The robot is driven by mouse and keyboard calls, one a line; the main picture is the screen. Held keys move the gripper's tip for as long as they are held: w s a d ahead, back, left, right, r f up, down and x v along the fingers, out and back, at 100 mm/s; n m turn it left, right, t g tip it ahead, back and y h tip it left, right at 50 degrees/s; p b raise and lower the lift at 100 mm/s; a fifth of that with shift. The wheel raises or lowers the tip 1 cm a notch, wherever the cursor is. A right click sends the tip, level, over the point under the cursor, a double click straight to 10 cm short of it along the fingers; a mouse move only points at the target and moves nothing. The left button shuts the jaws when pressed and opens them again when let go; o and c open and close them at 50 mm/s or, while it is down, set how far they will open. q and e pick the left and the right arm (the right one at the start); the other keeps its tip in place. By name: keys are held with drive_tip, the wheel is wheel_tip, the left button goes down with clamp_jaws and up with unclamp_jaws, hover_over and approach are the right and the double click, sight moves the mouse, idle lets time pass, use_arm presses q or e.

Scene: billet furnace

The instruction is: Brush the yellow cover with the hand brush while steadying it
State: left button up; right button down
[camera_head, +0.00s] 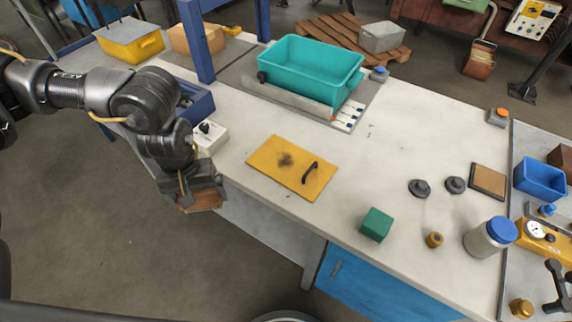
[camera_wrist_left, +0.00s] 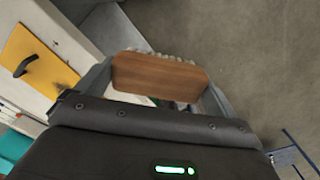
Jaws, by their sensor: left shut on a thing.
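The yellow cover (camera_head: 270,167) lies flat on the white bench, with a dark smudge left of its middle and a black handle (camera_head: 309,172) near its right side. The cover also shows at the upper left of the left wrist view (camera_wrist_left: 38,66). My left gripper (camera_head: 203,197) is shut on the wooden hand brush (camera_head: 203,203), off the bench's front edge and left of the cover, touching neither. In the left wrist view the brush (camera_wrist_left: 158,76) sits between the fingers, its pale bristles partly hidden. My right gripper is in neither view.
A white switch box (camera_head: 211,137) stands between my left arm and the cover. A teal bin (camera_head: 309,70) and a blue post stand behind. A green block (camera_head: 376,225), black knobs and a blue-lidded jar (camera_head: 488,238) are to the right.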

use_arm(q)
drive_tip(key=f+n, duration=0.1)
drive_tip(key=f, duration=0.2)
drive_tip(key=f+n, duration=0.1)
drive_tip(key=f, duration=0.1)
drive_tip(key=f+n, duration=0.1)
drive_tip(key=f, duration=0.2)
drive_tip(key=shift+w+a+f, duration=0.35)
drive_tip(key=shift+w+a, duration=0.05)
drive_tip(key=w+r, duration=0.3)
drive_tip(key=r, duration=1.1)
drive_tip(key=shift+w+r+n, duration=0.15)
drive_tip(key=shift+w+n, duration=0.15)
drive_tip(key=shift+w, duration=0.1)
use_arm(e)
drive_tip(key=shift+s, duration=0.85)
